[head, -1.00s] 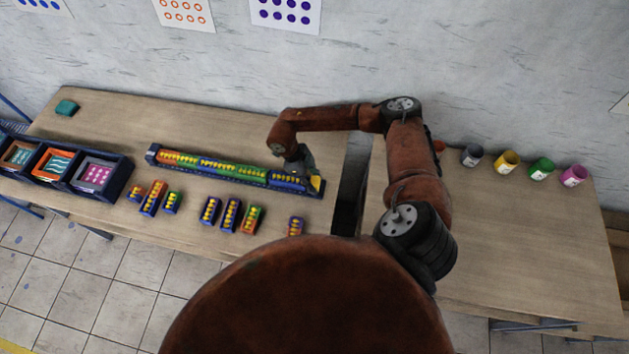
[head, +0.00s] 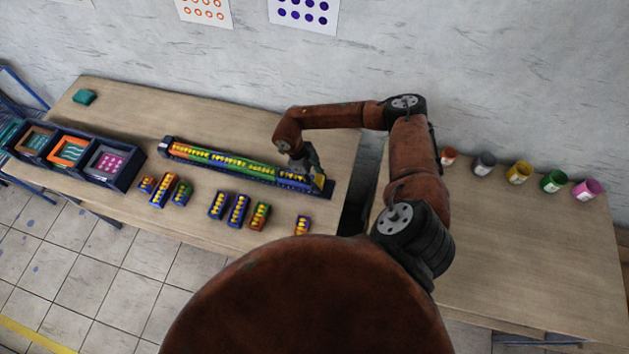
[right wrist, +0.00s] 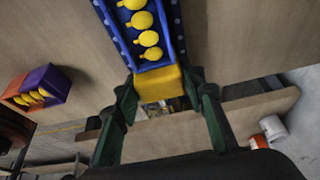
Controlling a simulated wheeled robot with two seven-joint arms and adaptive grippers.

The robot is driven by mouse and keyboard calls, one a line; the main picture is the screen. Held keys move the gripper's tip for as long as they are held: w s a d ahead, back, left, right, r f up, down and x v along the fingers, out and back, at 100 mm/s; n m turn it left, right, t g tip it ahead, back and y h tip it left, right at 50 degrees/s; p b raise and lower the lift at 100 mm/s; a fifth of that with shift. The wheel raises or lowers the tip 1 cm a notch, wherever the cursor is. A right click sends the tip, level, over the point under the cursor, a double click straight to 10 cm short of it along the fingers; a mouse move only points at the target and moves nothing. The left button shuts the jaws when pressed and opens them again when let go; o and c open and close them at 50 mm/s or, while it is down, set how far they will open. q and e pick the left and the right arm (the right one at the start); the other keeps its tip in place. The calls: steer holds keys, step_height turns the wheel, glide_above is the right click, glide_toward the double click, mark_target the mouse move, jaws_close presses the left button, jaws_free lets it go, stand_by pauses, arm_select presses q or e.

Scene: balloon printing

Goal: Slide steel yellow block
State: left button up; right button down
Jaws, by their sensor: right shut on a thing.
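The steel yellow block (head: 319,182) is at the right end of a long dark blue rail (head: 330,190). In the right wrist view the yellow block (right wrist: 157,83) sits between the two dark green fingers of my right gripper (right wrist: 160,100), which is shut on it. The block touches the end of a blue block with yellow balloon shapes (right wrist: 148,35) in the rail. In the head view my right gripper (head: 314,174) comes down over the rail's right end and partly hides the yellow block. My left gripper is not in view.
Several loose coloured blocks (head: 238,210) lie along the table's front. Framed trays (head: 108,163) stand at the left, with a teal block (head: 85,97) behind. A gap separates this table from the right table, where paint cups (head: 553,181) stand along the back.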

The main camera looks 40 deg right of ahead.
steer(key=shift+d, duration=0.1)
steer(key=c, duration=1.6)
jaws_free()
steer(key=o, duration=0.4)
steer(key=shift+c, duration=0.2)
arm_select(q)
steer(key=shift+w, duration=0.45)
arm_select(e)
steer(key=v, duration=1.2)
steer(key=shift+s, duration=0.1)
